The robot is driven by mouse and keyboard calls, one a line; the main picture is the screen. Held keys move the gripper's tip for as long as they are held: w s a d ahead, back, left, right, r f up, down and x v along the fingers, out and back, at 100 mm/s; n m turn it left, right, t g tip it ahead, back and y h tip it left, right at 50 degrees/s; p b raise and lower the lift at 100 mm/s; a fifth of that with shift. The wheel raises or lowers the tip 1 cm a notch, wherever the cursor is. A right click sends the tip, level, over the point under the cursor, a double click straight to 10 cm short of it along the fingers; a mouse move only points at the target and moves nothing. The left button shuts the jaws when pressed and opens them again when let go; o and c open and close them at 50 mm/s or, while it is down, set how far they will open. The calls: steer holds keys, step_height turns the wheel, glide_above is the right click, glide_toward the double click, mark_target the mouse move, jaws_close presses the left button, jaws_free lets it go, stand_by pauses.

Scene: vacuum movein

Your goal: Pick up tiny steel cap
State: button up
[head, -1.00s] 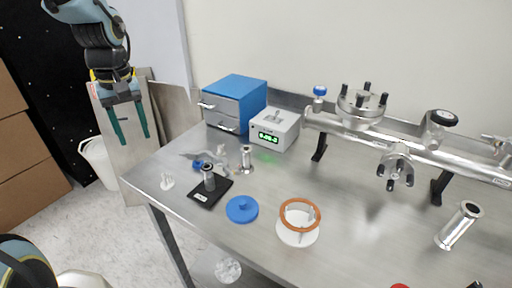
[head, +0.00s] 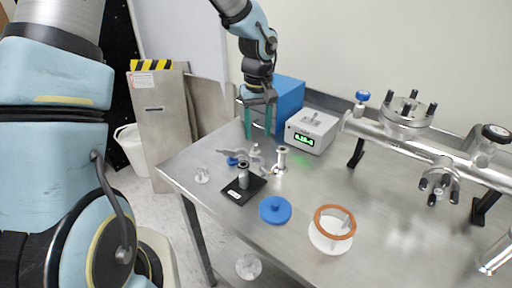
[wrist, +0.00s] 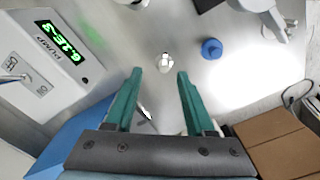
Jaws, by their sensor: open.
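A small shiny steel piece (wrist: 165,62), which looks like the tiny steel cap, stands on the bench in the wrist view, just beyond and between my fingertips. In the head view it seems to be the pale piece (head: 255,150) in the cluster of small parts, though its outline is hard to separate there. My gripper (head: 260,136) points down above the bench in front of the blue drawer unit. Its two green fingers are apart with nothing between them, and they also show in the wrist view (wrist: 158,72).
A small blue part (head: 232,161) and a steel flanged tube (head: 282,158) stand close by. A black pad (head: 235,194) holds another tube.

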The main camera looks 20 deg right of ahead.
mark_target(255, 144)
steer(key=f, duration=0.2)
steer(key=f+p, duration=0.1)
steer(key=f, duration=0.1)
steer(key=shift+w+a+f, duration=0.1)
steer(key=shift+w+a, duration=0.2)
steer(key=shift+a, duration=0.05)
steer(key=shift+c, duration=0.2)
jaws_close()
